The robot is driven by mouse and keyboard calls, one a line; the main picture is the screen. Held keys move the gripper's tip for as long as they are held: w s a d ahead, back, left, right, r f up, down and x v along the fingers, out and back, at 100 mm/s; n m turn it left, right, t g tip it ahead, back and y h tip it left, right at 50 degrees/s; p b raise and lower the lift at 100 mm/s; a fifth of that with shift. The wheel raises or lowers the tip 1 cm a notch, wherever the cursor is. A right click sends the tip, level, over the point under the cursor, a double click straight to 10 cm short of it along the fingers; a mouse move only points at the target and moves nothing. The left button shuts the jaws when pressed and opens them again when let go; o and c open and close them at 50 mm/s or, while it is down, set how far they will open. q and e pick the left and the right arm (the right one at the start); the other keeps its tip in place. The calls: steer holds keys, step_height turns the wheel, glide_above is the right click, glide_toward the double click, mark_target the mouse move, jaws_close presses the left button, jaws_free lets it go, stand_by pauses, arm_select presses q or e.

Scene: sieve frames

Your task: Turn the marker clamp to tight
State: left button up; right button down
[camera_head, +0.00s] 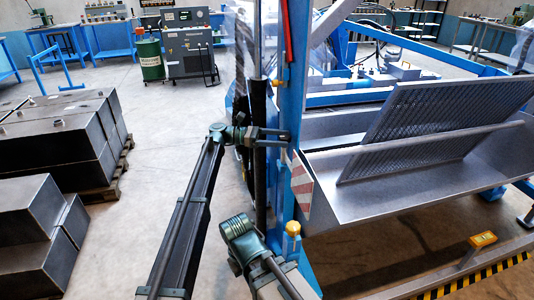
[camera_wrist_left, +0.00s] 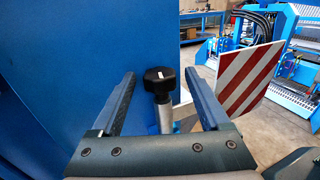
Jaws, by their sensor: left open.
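The marker clamp shows in the left wrist view as a black lobed knob (camera_wrist_left: 160,79) with a short white mark on top, on a grey metal stem (camera_wrist_left: 165,117). The red and white striped marker board (camera_wrist_left: 250,75) is just to its right; in the head view the board (camera_head: 301,185) hangs beside the blue post. My left gripper (camera_head: 287,137) reaches the blue post from the left. It is open, with one finger on each side of the knob and visible gaps on both sides. In the head view the knob cannot be made out.
The blue post (camera_head: 295,60) stands right by my left gripper. A grey metal trough (camera_head: 400,195) with a tilted sieve screen (camera_head: 430,115) is to the right. Dark blocks (camera_head: 55,135) are stacked on a pallet at left. Open floor lies between.

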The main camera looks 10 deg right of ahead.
arm_select(q)
steer(key=n+t, duration=0.1)
steer(key=s+n+t, duration=0.1)
steer(key=t, duration=0.1)
steer(key=shift+a+h, duration=0.1)
steer(key=shift+h, duration=0.3)
steer(key=n+t, duration=0.1)
steer(key=t, duration=0.1)
steer(key=n+t, duration=0.1)
steer(key=t, duration=0.1)
steer(key=n+t, duration=0.1)
steer(key=t, duration=0.1)
steer(key=shift+s+n, duration=0.3)
steer(key=shift+n, duration=0.1)
steer(key=s+a, duration=0.2)
steer(key=a, duration=1.2)
steer(key=s+a+f+m+y, duration=0.4)
steer(key=s+f+m, duration=0.1)
steer(key=s+f, duration=0.1)
steer(key=s+a+f+m+g+y, duration=0.1)
steer(key=s+a+f+m+y, duration=0.3)
steer(key=s+f, duration=0.3)
steer(key=shift+f+m+y, duration=0.3)
steer(key=shift+f+m, duration=0.4)
steer(key=shift+f, duration=0.25)
steer(key=shift+w+r, duration=0.1)
